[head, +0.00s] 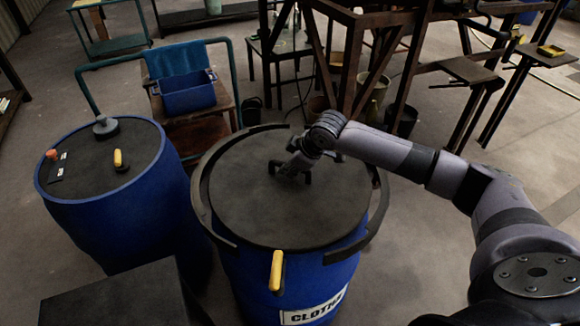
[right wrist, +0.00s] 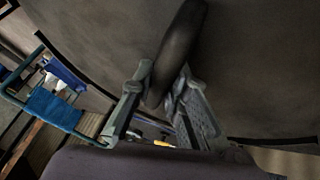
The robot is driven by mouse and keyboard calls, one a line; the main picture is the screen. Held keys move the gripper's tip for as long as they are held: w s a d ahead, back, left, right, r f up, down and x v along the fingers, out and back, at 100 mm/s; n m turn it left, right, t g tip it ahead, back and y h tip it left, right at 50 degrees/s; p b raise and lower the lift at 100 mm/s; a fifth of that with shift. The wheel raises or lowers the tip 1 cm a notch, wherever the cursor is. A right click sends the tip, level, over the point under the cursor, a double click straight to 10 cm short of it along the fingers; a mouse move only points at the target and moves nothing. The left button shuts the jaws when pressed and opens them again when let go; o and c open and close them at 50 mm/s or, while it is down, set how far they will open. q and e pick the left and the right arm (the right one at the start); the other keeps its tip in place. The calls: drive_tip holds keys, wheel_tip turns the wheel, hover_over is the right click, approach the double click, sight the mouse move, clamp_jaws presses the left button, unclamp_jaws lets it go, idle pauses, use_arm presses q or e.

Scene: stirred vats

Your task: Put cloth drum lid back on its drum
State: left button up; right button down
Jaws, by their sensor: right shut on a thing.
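The cloth drum (head: 250,285) is blue, with a partly visible "CLOTH" label (head: 313,308) on its front. Its round dark grey lid (head: 270,220) is over the drum's mouth and looks about level. I cannot tell whether it rests fully on the rim. My right gripper (head: 291,172) is at the lid's middle, shut on its dark handle. In the right wrist view, the handle (right wrist: 178,50) stands between the two fingers (right wrist: 160,98), with the lid's grey surface (right wrist: 100,30) behind it. My left gripper is not in view.
A dark curved band (head: 205,205) runs around the drum top, open at the front near a yellow lever (head: 276,270). Another blue drum (head: 125,225) stands at left, its top closed.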

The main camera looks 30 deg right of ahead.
drive_tip(key=shift+w+f, duration=0.1)
drive_tip(key=shift+f, duration=0.15)
idle(0.7)
drive_tip(key=c, duration=1.5)
unclamp_jaws()
drive_tip(key=shift+o, duration=0.2)
drive_tip(key=shift+s+f, duration=0.2)
drive_tip(key=shift+f, duration=0.05)
drive_tip(key=v, duration=1.2)
drive_tip(key=shift+r, duration=0.25)
